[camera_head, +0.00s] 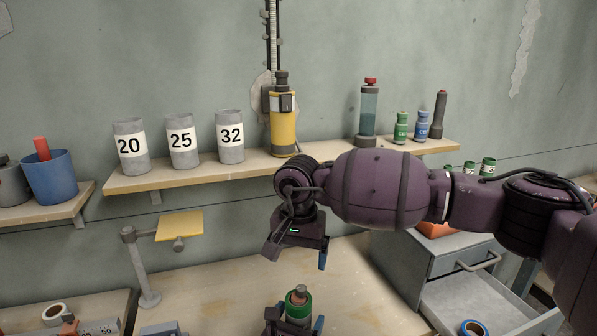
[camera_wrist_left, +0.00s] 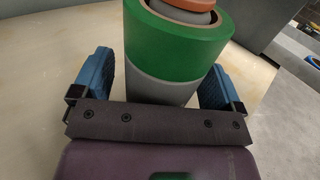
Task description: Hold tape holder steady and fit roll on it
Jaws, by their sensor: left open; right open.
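A green roll (camera_wrist_left: 178,42) sits around a grey upright holder (camera_wrist_left: 165,92) with an orange top (camera_wrist_left: 190,5). The same green roll (camera_head: 299,308) shows at the bottom of the head view, standing on the bench. My left gripper (camera_head: 294,323) is open, with one blue finger on each side of the holder. In the left wrist view a gap seems to show at both fingers, though contact is hard to judge. My right gripper (camera_head: 296,254) is open and empty, above and behind the green roll, pointing down. The holder's base is hidden by my left gripper.
A white-and-brown roll (camera_head: 54,314) lies at the lower left. A blue roll (camera_head: 473,327) lies in an open drawer (camera_head: 470,297) at right. A stand with a yellow plate (camera_head: 180,226) rises at left. A wall shelf (camera_head: 200,176) holds numbered grey cups and bottles. The bench middle is clear.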

